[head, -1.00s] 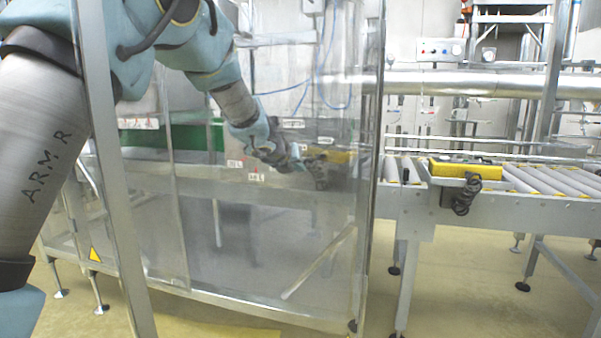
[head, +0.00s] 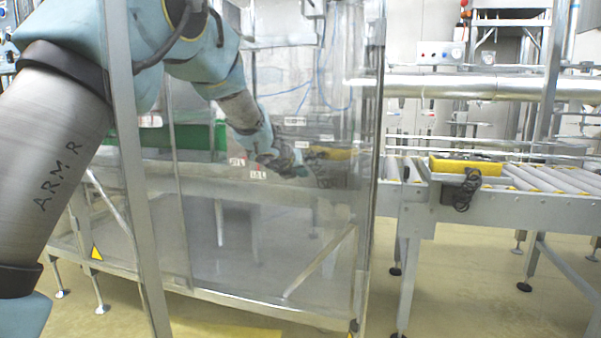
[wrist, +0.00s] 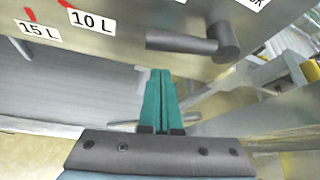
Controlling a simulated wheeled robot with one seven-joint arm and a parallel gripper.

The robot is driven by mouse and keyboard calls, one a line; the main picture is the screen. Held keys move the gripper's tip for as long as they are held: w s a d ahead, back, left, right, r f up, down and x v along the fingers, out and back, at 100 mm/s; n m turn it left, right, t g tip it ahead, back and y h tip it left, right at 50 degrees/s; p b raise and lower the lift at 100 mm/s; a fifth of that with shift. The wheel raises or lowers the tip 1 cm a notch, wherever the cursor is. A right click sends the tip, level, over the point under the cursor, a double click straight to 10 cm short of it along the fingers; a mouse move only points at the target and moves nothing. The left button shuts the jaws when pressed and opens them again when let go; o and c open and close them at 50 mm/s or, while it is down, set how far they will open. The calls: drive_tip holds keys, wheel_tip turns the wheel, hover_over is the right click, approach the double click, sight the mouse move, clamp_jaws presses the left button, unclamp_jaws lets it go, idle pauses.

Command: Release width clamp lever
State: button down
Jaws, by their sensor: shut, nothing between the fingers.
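The clamp lever (wrist: 180,41) is a dark grey rod lying about level in the wrist view, with a thick round hub (wrist: 224,42) at its right end. It sits on a grey metal panel (wrist: 115,48). My gripper (wrist: 160,73) has teal fingers pressed together, with nothing between them. Its tips appear just below the lever in the picture; a gap shows between them, and depth is hard to judge. In the head view my gripper (head: 303,170) is behind a clear guard panel, small and blurred, and I cannot pick out the lever there.
Labels reading 10 L (wrist: 91,21) and 15 L (wrist: 38,31), with red marks, are left of the lever. The clear guard (head: 270,230) and its metal post (head: 135,200) stand in front of my arm. A roller conveyor (head: 540,180) with a yellow block (head: 465,166) is right.

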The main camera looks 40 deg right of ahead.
drive_tip(key=f+v, duration=0.1)
drive_tip(key=v, duration=0.8)
drive_tip(key=shift+s+a+r+b, duration=0.2)
drive_tip(key=shift+s+a+b, duration=0.2)
drive_tip(key=shift+s, duration=0.1)
